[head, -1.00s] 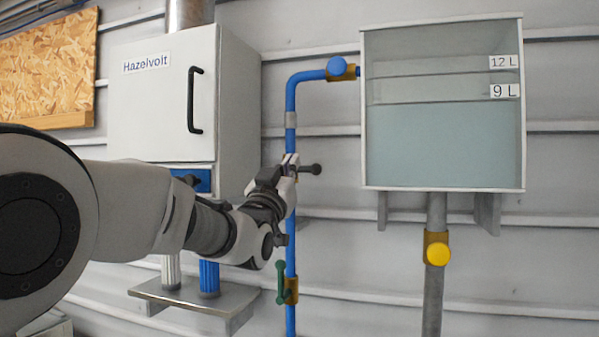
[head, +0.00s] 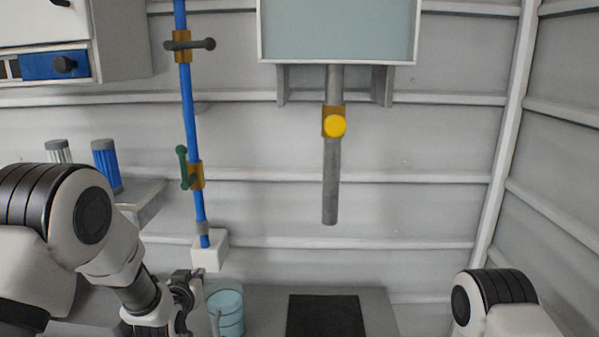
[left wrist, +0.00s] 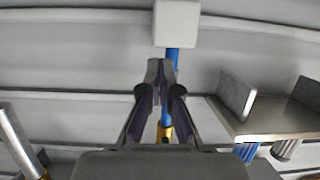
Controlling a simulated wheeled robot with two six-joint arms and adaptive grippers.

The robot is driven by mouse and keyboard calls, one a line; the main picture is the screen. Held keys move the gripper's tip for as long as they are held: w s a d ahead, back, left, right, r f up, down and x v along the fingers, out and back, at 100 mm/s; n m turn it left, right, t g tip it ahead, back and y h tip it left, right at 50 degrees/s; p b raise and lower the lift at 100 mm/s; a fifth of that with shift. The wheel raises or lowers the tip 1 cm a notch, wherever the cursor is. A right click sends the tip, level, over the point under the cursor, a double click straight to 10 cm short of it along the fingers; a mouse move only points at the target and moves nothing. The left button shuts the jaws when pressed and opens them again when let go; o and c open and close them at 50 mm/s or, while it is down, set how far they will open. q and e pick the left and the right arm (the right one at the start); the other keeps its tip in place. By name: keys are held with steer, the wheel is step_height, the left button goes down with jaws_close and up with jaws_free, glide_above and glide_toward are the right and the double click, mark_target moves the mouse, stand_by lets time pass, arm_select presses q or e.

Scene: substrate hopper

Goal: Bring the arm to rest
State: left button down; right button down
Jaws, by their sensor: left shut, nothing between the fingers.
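My left gripper (head: 184,290) is low in the head view, left of the blue bucket. In the left wrist view its fingers (left wrist: 158,72) are shut with nothing between them, in front of the blue pipe (left wrist: 172,60). My right arm shows only as a link at the lower right of the head view; its gripper is out of view.
The blue pipe (head: 191,120) carries a grey-handled valve (head: 190,44) and a green-handled one (head: 184,168). A tank (head: 338,30) and its outlet pipe with a yellow knob (head: 334,125) are at the middle. A blue bucket (head: 227,314) stands near a black mat (head: 325,318).

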arm_select(q)
steer(key=s+a+f+g, duration=0.1)
steer(key=s+f+g, duration=0.3)
steer(key=s+f, duration=0.75)
steer(key=s+f+g, duration=0.3)
steer(key=s+f, duration=0.6)
steer(key=f, duration=0.5)
steer(key=s+f+g, duration=0.2)
steer(key=s+g, duration=0.1)
steer(key=s, duration=0.9)
steer(key=s+f+g, duration=0.1)
steer(key=s+g, duration=0.3)
steer(key=s, duration=0.8)
steer(key=shift+s+f, duration=0.2)
steer(key=shift+f, duration=0.2)
steer(key=shift+a, duration=0.1)
